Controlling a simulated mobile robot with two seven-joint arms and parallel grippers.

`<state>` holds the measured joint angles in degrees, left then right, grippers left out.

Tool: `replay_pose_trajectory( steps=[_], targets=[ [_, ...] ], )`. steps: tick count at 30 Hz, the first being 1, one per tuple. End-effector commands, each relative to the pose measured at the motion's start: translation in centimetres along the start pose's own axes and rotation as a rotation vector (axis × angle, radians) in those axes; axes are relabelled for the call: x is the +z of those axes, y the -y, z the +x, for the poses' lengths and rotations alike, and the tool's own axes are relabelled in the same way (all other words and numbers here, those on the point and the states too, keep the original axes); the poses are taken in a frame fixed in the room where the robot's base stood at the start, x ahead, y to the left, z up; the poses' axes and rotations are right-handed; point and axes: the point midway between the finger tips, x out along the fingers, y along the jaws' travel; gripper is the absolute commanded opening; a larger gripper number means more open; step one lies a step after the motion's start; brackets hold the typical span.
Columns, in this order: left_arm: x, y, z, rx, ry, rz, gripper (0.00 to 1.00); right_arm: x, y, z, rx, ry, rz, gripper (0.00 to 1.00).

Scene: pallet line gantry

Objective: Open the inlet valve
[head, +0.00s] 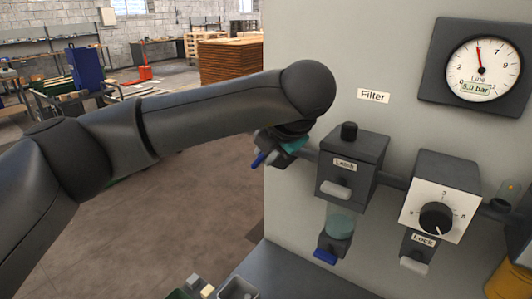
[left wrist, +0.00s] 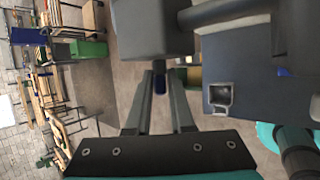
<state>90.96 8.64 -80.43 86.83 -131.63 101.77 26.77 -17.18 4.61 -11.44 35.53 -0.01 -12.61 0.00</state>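My left arm crosses the head view and ends at the left edge of the grey panel. My left gripper (head: 283,150) is largely hidden there behind its own wrist. A blue lever (head: 258,160) pokes out beside it, at the left end of the pipe; I take it for the inlet valve's handle. In the left wrist view, my left gripper's two fingers (left wrist: 160,84) stand apart with a blue piece (left wrist: 160,76) between their tips. I see no clear contact on it. A grey block (left wrist: 152,28) is just beyond. My right gripper is not in view.
Right of my wrist are the latch filter unit (head: 352,165) with a blue tab (head: 325,257), the regulator knob (head: 436,218) and the gauge (head: 484,69), reading 5.0 bar. A small open bin (head: 237,290) stands below. Open floor lies left of the panel.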

Motion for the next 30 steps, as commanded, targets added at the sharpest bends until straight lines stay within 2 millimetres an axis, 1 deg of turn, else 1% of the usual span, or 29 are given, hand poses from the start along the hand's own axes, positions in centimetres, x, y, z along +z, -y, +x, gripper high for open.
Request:
replay_pose_trajectory(
  steps=[1,6,14,17,20,23,30],
  targets=[
    [0.0,0.0,0.0,0.0,0.001,0.0,0.28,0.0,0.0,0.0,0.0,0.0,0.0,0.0],
    [0.0,0.0,0.0,-0.001,0.0,0.0,0.47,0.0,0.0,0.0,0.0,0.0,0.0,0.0],
    [0.0,0.0,-0.1,-0.001,0.0,0.0,0.47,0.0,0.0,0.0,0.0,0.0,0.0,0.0],
    [0.1,0.1,-0.7,-0.001,0.003,0.0,0.47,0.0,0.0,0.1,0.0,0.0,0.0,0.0],
    [0.1,0.1,-2.2,-0.001,0.005,0.0,0.47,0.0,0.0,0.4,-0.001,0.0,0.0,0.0],
    [0.1,0.1,-4.3,0.001,0.006,0.001,0.47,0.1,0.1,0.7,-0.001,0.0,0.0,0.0],
    [0.1,0.1,-10.3,0.002,0.005,0.002,0.47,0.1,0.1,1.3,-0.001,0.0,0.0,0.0]
  ],
)
